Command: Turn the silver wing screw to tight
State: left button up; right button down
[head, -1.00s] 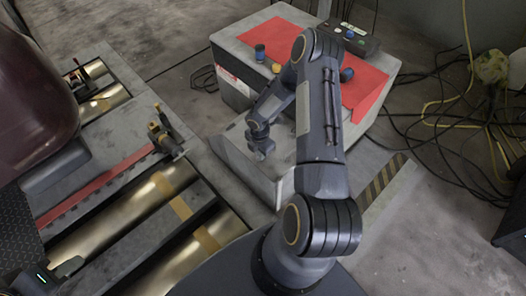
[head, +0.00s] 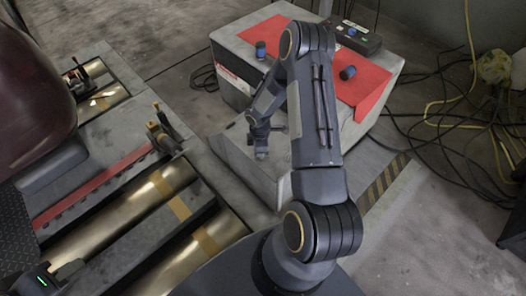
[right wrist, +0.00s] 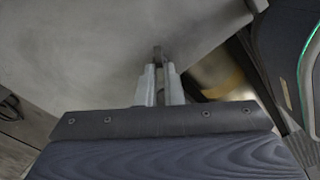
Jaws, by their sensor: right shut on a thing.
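My right gripper (head: 261,154) is at the grey sloped face on the near side of the cabinet (head: 232,72). In the right wrist view, its two pale fingers (right wrist: 160,72) are close together, shut on a small dark-grey piece (right wrist: 157,52) against the grey surface. This piece appears to be the wing screw; its wings and how far it is turned cannot be made out. In the head view the screw is too small to tell from the fingertips. My left gripper (head: 68,270) is at the lower left, over the roller bed; its jaw opening is unclear.
A red mat (head: 372,88) on the cabinet holds two blue-topped cylinders, one upright (head: 261,50) and one lying (head: 348,73). A black control box (head: 357,37) stands behind. Metal rollers (head: 150,205) lie left, below a maroon vehicle (head: 32,95). Cables (head: 445,115) cover the floor right.

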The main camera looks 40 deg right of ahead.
jog(key=m, duration=0.2)
jog(key=m+b, duration=0.1)
jog(key=m, duration=0.2)
jog(key=shift+s+f+m, duration=0.2)
jog(key=shift+s+m, duration=0.1)
jog(key=shift+s, duration=0.1)
jog(key=shift+m+b, duration=0.6)
jog(key=shift+m, duration=1.7)
jog(key=c, duration=1.6)
grip_release()
jog(key=shift+w+r, duration=0.1)
jog(key=shift+r, duration=0.05)
jog(key=shift+o, duration=0.2)
jog(key=shift+w, duration=0.1)
